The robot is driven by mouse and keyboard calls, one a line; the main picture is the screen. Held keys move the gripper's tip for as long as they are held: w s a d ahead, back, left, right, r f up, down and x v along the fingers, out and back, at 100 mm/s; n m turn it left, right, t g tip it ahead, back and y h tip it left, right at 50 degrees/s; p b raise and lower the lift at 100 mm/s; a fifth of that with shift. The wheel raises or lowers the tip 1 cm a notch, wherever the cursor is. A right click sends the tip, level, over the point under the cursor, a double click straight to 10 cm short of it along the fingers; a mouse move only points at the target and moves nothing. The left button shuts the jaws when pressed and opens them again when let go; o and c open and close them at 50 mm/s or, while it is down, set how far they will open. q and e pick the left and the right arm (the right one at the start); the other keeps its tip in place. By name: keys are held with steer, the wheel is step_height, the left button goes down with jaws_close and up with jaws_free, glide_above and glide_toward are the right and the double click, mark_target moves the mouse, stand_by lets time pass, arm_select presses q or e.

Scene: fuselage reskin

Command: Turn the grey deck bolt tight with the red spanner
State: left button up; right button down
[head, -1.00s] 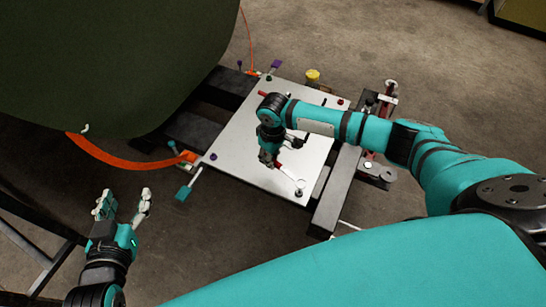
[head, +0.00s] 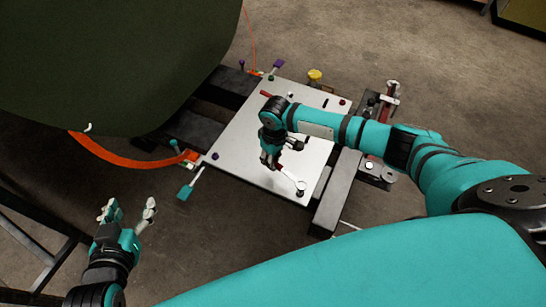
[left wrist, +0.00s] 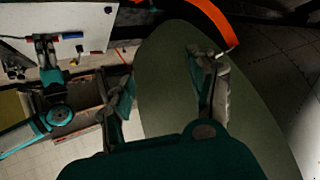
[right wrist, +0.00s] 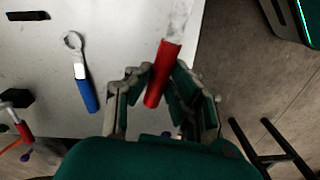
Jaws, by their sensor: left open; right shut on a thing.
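The red spanner (right wrist: 162,75) has a red handle and a silver head. My right gripper (right wrist: 160,82) is shut on its handle; in the head view that gripper (head: 272,163) is low over the silver deck plate (head: 243,135). The spanner's head (head: 300,187) points to the plate's near right corner. A small dark grey bolt (head: 299,194) shows there, mostly covered by the head. I cannot tell whether the head is seated on it. My left gripper (head: 130,220) is open and empty, off the plate at the lower left.
A blue-handled spanner (right wrist: 86,93) lies on the plate in the right wrist view. A yellow-capped post (head: 314,76) stands beyond the plate. A teal-ended rod (head: 185,193) and an orange strap (head: 115,157) are left of it. A large green body (head: 110,60) fills the upper left.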

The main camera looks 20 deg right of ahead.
step_height(320, 180, down, 3)
steer(key=shift+r+b, duration=0.15)
steer(key=shift+b, duration=0.4)
arm_select(q)
steer(key=w+d+r+t+h, duration=0.1)
steer(key=w+d+r+t, duration=0.1)
steer(key=r, duration=0.5)
steer(key=shift+w+t, duration=0.5)
steer(key=shift+t, duration=0.8)
arm_select(e)
steer(key=shift+f, duration=0.6)
arm_select(q)
steer(key=shift+r, duration=0.1)
steer(key=f, duration=0.1)
steer(key=f+g, duration=0.1)
steer(key=f, duration=0.1)
steer(key=shift+s+a+g, duration=0.35)
steer(key=shift+a+g, duration=0.05)
steer(key=shift+f, duration=0.1)
steer(key=shift+s+a+f+g+y+p, duration=0.15)
steer(key=shift+s+a+f+g+p, duration=0.1)
steer(key=shift+s+f+g, duration=0.35)
steer(key=shift+s+a+f+g+y+p, duration=0.1)
steer(key=shift+s+f+g+y+p, duration=0.15)
steer(key=shift+f, duration=0.5)
steer(key=shift+w+r, duration=0.1)
steer(key=shift+w, duration=0.1)
